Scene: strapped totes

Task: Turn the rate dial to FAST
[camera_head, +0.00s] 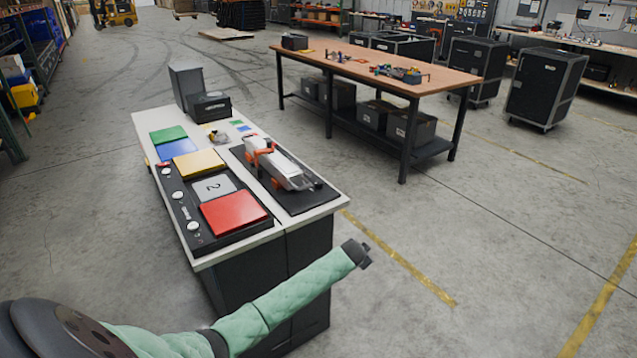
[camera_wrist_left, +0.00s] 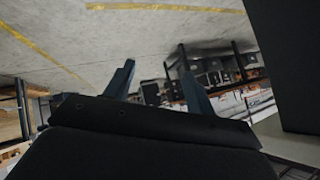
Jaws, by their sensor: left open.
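A black control panel (camera_head: 238,236) lies on the near part of the white-topped bench. Several small white round knobs (camera_head: 194,226) run along its left edge. Their labels are too small to read, so I cannot tell which is the rate dial or where it points. A grey plate marked 2 (camera_head: 213,188) sits between a yellow pad and a red pad (camera_head: 233,211). My left gripper (camera_head: 364,254) is at the end of the green-sleeved arm, right of the bench's near end and apart from the panel. In the left wrist view its fingers (camera_wrist_left: 156,56) are spread and empty. My right gripper is not in view.
An orange and white tool (camera_head: 280,168) lies on a black mat beside the panel. Blue and green pads and dark boxes (camera_head: 209,106) are farther back on the bench (camera_head: 323,208). A wooden table (camera_head: 440,78) stands behind.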

